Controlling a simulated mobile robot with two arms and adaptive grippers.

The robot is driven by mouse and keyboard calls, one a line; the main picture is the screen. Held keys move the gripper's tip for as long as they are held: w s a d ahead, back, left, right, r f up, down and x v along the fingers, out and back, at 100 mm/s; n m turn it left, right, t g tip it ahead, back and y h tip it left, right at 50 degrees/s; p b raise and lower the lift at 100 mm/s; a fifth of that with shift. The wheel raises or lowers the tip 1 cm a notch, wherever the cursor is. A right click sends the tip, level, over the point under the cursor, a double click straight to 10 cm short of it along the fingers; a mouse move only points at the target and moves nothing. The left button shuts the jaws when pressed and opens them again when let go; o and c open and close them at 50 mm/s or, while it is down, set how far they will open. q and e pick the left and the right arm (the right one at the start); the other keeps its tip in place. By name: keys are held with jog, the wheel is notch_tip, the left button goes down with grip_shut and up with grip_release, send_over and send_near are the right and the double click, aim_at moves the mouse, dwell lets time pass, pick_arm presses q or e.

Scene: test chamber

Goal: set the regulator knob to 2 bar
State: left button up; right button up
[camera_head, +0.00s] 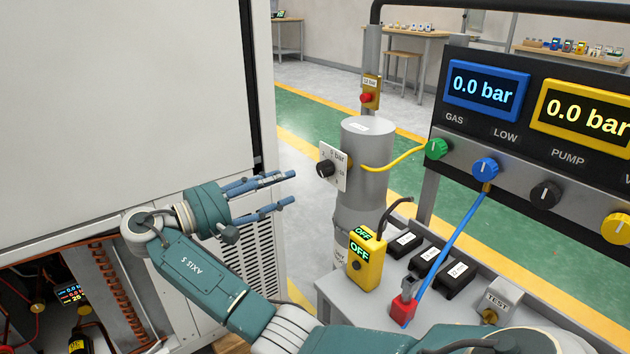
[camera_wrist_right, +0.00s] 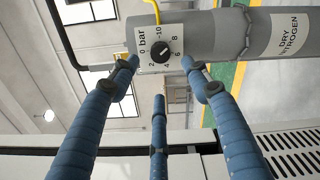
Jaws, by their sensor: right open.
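The regulator knob (camera_head: 325,168) is black and sits on a white dial plate (camera_head: 338,155) marked in bar, on the side of a grey cylinder (camera_head: 369,190). In the right wrist view the knob (camera_wrist_right: 160,48) shows on its plate with numbers from 0 to 10; its pointer is too small to read surely. My right gripper (camera_head: 292,188) is open and empty, left of the knob and apart from it. Its blue fingers spread around the knob's picture in the wrist view, with the knob beyond the tips. My left gripper is not in view.
A yellow hose (camera_head: 397,160) runs from the cylinder to a gauge panel (camera_head: 540,150) whose displays read 0.0 bar. A yellow box (camera_head: 367,262) reading OFF stands on the grey cart (camera_head: 340,300). A white cabinet (camera_head: 120,90) is close behind my right gripper.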

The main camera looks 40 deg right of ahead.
aim_at(320, 171)
jog(key=d, duration=0.6)
jog(key=s+d, duration=0.1)
jog(key=d, duration=0.1)
jog(key=shift+d+f+b, duration=0.1)
jog(key=shift+d+b, duration=0.25)
jog(key=shift+d, duration=0.6)
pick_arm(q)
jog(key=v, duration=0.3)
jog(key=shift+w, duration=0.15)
pick_arm(e)
jog(key=c, duration=1.2)
